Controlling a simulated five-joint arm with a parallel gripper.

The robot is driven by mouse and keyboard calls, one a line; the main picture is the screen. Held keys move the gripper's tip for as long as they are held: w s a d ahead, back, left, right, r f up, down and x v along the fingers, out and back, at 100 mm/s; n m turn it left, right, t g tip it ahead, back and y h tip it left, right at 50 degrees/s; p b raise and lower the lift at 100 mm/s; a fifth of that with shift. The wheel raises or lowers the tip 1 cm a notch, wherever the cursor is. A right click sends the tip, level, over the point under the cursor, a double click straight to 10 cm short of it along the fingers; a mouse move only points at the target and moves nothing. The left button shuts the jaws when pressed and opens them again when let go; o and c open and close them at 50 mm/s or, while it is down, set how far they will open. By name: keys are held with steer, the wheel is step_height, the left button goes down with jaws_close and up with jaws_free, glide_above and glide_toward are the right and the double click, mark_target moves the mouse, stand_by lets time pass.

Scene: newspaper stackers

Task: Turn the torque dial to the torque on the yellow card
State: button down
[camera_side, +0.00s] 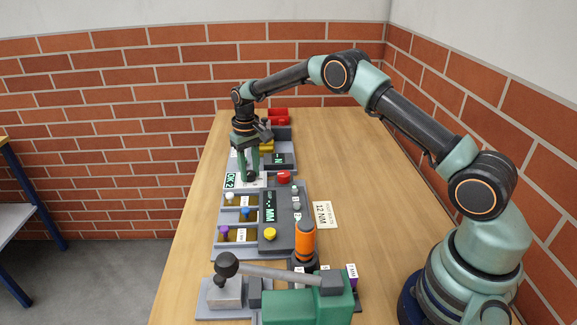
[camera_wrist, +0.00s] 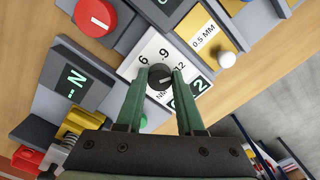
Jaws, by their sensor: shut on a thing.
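The torque dial (camera_wrist: 160,77) is a small dark knob on a white plate (camera_wrist: 151,49) marked 6, 9, 12 and NM. My gripper (camera_wrist: 162,82) has its two green fingers around the dial, shut on it. In the side view my gripper (camera_side: 248,178) points down at the dial plate. Which number the dial points at is not clear. A display with green characters (camera_wrist: 199,86) sits beside the dial, partly hidden by a finger; a 2 shows at its end. The pale yellow card (camera_side: 323,214) lies on the table and reads 12 NM.
A grey station (camera_side: 272,232) with pegs and a yellow button (camera_side: 270,234) stands nearer the camera. An orange-handled tool (camera_side: 305,240) stands upright beside it. The table's right side is mostly clear.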

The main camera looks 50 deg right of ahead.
mark_target(250, 173)
steer(key=shift+a+m, duration=0.1)
steer(key=shift+m, duration=0.3)
steer(key=c, duration=0.5)
jaws_free()
steer(key=shift+r, duration=6.1)
